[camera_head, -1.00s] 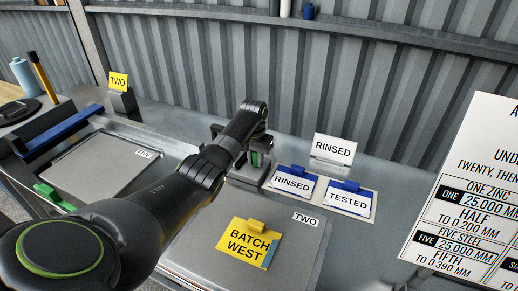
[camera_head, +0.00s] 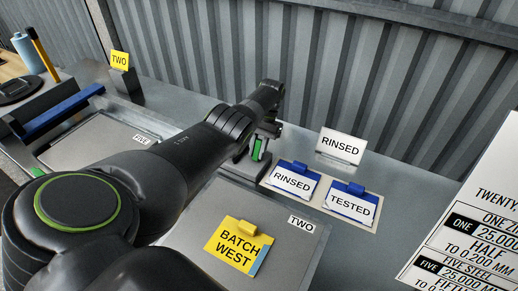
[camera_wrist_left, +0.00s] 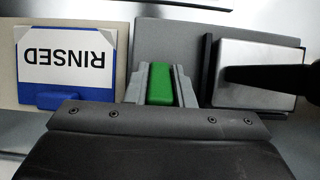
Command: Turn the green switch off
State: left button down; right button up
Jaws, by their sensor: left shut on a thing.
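The green switch (camera_head: 259,149) stands upright on a dark grey base at the back of the bench, left of the RINSED cards. In the left wrist view the green switch (camera_wrist_left: 160,84) sits between two grey fingers. My left gripper (camera_head: 262,143) reaches it from above, and its fingers are shut on it. My left arm and wrist hide part of the switch and its base in the head view. The left gripper shows close up in the wrist view (camera_wrist_left: 160,92). My right gripper is not in view.
Blue-clipped RINSED (camera_head: 291,181) and TESTED (camera_head: 350,205) cards lie just right of the switch; a white RINSED sign (camera_head: 341,146) stands behind. A yellow BATCH WEST tag (camera_head: 238,247) lies in front. In the wrist view a black lever (camera_wrist_left: 260,77) crosses a pale block beside the switch.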

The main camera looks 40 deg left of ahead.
aim_at(260, 140)
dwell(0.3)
pick_arm(q)
jog(key=c, duration=1.2)
grip_release()
jog(key=shift+w, duration=0.1)
jog(key=shift+c, duration=0.2)
jog(key=b+v, duration=0.5)
jog(key=shift+w+r, duration=0.1)
jog(key=shift+w, duration=0.2)
jog(key=shift+w+r+b, duration=0.2)
jog(key=shift+r+b, duration=0.3)
jog(key=shift+b, duration=0.35)
jog(key=shift+w+r+b, duration=0.1)
jog(key=shift+r+b, duration=0.2)
jog(key=shift+r, duration=0.2)
